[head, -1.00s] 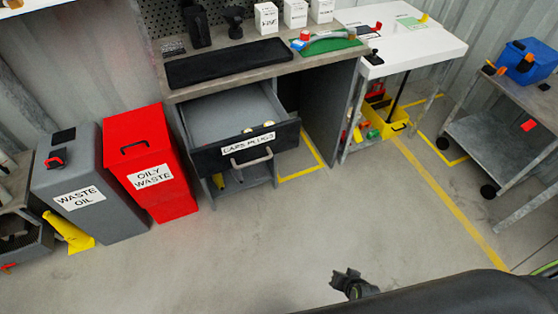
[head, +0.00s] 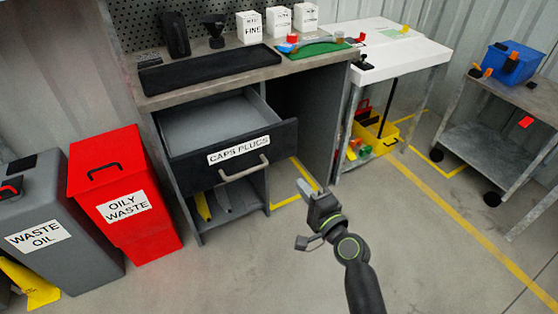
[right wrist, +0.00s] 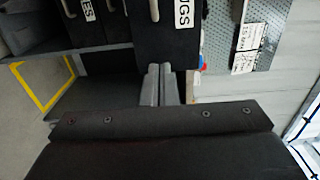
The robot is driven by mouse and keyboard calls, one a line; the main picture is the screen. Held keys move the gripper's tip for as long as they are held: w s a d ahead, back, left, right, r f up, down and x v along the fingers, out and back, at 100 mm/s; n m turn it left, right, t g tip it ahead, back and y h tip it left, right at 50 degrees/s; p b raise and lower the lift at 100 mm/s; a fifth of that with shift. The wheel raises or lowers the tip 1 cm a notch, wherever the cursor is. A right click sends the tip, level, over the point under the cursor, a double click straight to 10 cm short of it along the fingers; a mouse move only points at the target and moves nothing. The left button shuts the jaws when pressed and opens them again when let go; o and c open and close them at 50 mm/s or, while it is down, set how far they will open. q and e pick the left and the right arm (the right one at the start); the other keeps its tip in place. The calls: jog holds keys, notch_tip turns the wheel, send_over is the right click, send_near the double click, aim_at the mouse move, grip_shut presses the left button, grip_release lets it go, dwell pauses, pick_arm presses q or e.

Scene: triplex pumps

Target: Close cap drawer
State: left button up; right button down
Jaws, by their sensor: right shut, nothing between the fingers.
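The cap drawer, labelled "CAPS PLUGS" (head: 238,150), is pulled out of the grey workbench in the head view. Its pale grey inside shows and looks empty where visible; the part just behind the front panel is hidden. Its front is black with a metal bar handle (head: 243,170). My right gripper (head: 307,189) is shut and empty, to the right of the drawer front and apart from it. In the right wrist view its fingers (right wrist: 160,85) point toward a dark panel lettered "UGS" (right wrist: 184,22), with a bar handle beside the letters. My left gripper is not in view.
A red oily waste bin (head: 118,195) and a grey waste oil bin (head: 60,235) stand left of the workbench (head: 180,97). A white table (head: 405,50) and a metal cart (head: 500,140) with a blue box (head: 512,62) stand right. The floor before the drawer is clear.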

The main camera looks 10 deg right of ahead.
aim_at(273, 150)
jog(key=x, duration=1.1)
jog(key=shift+w+a+f, duration=0.1)
jog(key=shift+w+f, duration=0.05)
jog(key=shift+w, duration=0.15)
jog(key=shift+w+a, duration=0.15)
jog(key=shift+w, duration=0.4)
jog(key=shift+w, duration=0.1)
